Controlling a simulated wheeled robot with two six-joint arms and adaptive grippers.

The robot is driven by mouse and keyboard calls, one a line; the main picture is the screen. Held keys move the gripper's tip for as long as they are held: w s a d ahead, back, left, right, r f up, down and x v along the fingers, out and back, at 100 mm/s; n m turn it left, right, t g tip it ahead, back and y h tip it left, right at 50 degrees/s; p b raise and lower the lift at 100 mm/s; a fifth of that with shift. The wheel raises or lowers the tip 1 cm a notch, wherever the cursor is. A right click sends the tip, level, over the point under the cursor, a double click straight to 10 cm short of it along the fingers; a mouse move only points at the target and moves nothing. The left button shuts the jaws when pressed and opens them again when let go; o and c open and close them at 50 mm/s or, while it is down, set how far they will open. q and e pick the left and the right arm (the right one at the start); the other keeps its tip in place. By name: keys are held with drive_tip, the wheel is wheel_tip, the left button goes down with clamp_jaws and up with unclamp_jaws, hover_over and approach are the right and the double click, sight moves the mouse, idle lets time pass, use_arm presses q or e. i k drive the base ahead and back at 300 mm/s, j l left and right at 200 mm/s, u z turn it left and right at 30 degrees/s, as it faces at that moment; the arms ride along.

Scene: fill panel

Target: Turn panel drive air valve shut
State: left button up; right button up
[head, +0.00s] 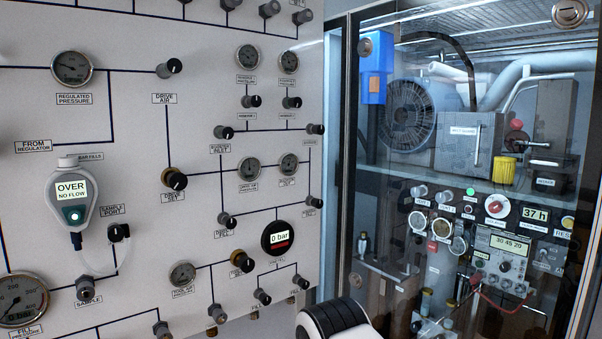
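The drive air valve is a black knob (169,68) on the upper left of the white panel (215,110). Its "DRIVE AIR" label (164,99) sits just below it. A pipe line runs left from the knob to the regulated pressure gauge (72,68), and another line runs down to the drive set knob (174,179). The knob's exact turn angle is too small to tell. No gripper fingers show in the head view. Only a rounded black and white part of one of my arms shows at the bottom centre, well below and right of the knob.
Several other knobs and gauges cover the panel. A handheld analyser (72,195) reading "OVER NO FLOW" hangs at lower left, its clear tube running to the sample port (118,232). A glass-fronted cabinet (348,150) with machinery stands at right. The space around the drive air knob is clear.

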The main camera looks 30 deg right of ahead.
sight(174, 66)
drive_tip(key=i+l+z, duration=0.5)
drive_tip(key=z, duration=0.2)
drive_tip(key=i+j+u, duration=0.1)
drive_tip(key=j+u, duration=0.2)
drive_tip(key=i+j+u, duration=0.1)
drive_tip(key=j+u, duration=0.2)
drive_tip(key=z, duration=0.1)
drive_tip(key=k+j, duration=0.25)
drive_tip(key=j, duration=0.3)
